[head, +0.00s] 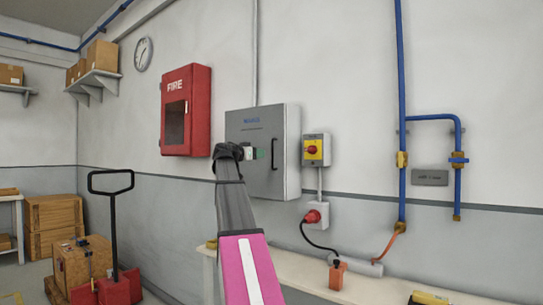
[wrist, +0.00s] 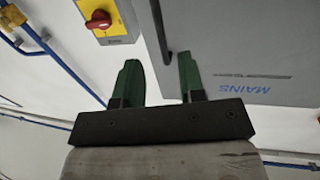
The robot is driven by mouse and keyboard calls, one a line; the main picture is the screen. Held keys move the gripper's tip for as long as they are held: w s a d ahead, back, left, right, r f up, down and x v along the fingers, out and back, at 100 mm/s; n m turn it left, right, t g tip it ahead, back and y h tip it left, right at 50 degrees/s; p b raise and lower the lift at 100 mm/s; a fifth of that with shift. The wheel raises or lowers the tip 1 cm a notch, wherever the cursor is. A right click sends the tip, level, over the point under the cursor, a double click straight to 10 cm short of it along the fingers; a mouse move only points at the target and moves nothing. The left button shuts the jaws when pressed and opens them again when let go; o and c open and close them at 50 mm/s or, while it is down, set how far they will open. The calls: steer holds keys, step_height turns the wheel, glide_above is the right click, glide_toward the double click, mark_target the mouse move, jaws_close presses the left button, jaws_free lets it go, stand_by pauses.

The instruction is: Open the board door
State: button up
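The board is a grey wall cabinet (head: 250,120) with a blue label on its door, which looks shut. A black vertical bar handle (head: 273,154) is near the door's right edge. My gripper (head: 262,153) is in front of the door, just left of the handle in the head view. In the wrist view, my gripper (wrist: 159,62) has its two green fingers apart with nothing held between them. The dark handle (wrist: 158,25) shows beyond the gap between the fingertips, and the door (wrist: 245,45) reads MAINS. I cannot tell whether a finger touches the handle.
A yellow switch box with a red knob (head: 313,150) is close to the cabinet's right. A red plug socket (head: 315,214) is below it. A red fire cabinet (head: 187,110) hangs to the left. A pale bench (head: 320,282) runs along the wall beneath.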

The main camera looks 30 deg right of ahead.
steer(key=d, duration=0.3)
steer(key=w+d, duration=0.1)
steer(key=d, duration=0.4)
steer(key=shift+w+d, duration=0.35)
steer(key=shift+d, duration=0.05)
jaws_close()
